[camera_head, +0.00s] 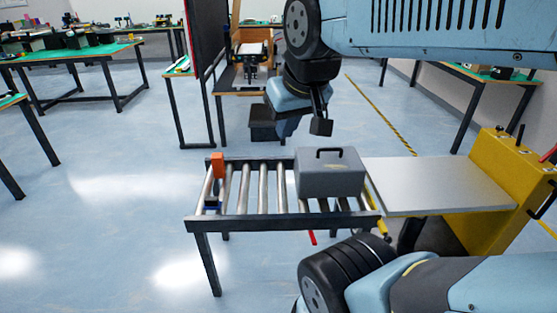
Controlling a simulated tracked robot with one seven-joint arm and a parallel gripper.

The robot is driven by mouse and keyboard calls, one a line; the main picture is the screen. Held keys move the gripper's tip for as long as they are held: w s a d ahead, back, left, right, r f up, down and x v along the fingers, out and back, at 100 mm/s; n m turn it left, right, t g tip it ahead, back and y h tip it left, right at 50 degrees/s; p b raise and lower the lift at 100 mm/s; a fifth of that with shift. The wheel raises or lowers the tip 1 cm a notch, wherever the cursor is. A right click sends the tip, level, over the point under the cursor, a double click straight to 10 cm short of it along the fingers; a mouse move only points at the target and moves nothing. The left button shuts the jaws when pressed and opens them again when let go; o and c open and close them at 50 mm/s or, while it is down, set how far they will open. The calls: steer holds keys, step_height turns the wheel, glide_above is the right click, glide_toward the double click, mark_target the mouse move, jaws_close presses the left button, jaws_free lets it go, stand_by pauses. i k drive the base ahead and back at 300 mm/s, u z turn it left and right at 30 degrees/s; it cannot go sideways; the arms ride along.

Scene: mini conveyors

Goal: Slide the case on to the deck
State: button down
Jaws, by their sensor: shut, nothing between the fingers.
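A grey case (330,178) with a black handle on its lid stands upright on the right end of a small roller conveyor (290,222). A flat light-grey deck (440,184) lies just right of the conveyor, joined to a yellow body. The case rests on the rollers, apart from most of the deck's surface. My gripper (320,125) hangs above and slightly left of the case, shut and empty. It appears apart from the case.
An orange block (218,165) stands at the conveyor's left end. The yellow body (480,205) with levers rises at the deck's right side. Green-topped benches (75,52) stand behind at left. Bare rollers lie left of the case.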

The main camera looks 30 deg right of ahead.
mark_target(335, 172)
steer(key=i, duration=0.95)
steer(key=u, duration=0.05)
